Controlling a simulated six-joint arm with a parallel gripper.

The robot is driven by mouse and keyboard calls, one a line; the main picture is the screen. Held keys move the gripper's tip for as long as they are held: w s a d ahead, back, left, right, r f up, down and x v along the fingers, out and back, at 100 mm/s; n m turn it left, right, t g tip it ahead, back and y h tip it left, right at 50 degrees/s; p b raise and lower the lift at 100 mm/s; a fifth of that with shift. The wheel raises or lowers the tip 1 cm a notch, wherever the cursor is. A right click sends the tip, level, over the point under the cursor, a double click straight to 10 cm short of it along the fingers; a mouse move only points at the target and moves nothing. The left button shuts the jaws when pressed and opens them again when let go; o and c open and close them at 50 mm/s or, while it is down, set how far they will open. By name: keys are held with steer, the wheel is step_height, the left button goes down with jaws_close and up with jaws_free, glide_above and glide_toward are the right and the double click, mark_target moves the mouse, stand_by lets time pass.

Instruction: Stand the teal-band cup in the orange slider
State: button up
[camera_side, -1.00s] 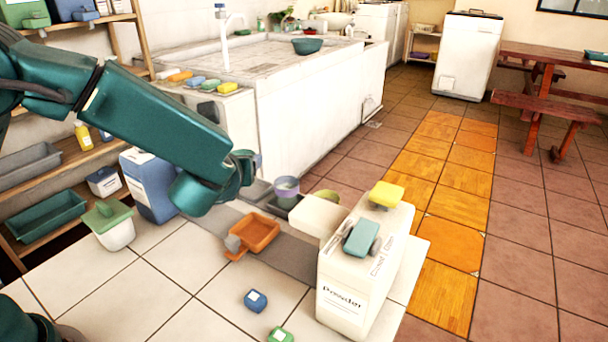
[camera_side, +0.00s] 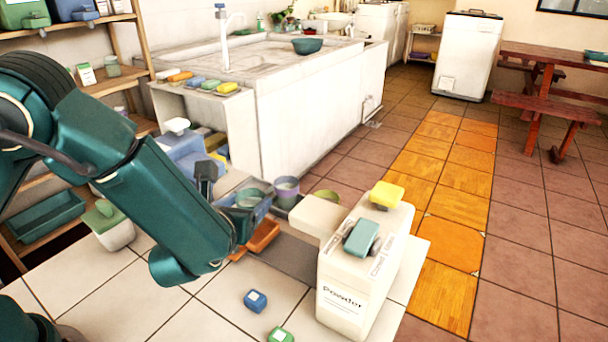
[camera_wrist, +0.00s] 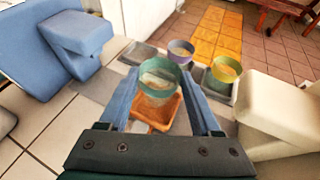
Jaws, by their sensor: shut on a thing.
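The teal-band cup (camera_wrist: 160,76), clear-sided with a teal rim, stands roughly upright between the blue fingers of my gripper (camera_wrist: 160,92). My gripper is shut on it. In the side view my gripper (camera_side: 240,205) and the cup (camera_side: 252,192) are at the far end of the arm, over the orange slider (camera_side: 264,236). In the wrist view the orange slider (camera_wrist: 168,114) shows under and around the cup's lower part. The fingers and arm hide much of the slider in the side view. I cannot tell whether the cup's base touches it.
A purple-band cup (camera_side: 287,190) and a yellow-green-band cup (camera_side: 326,197) stand just beyond. The white powder box (camera_side: 350,285) and a cream block (camera_side: 318,213) are close on the right. A blue container (camera_wrist: 50,50) is at left.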

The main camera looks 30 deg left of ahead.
steer(key=shift+f, duration=1.4)
steer(key=shift+f, duration=0.15)
steer(key=o, duration=1.3)
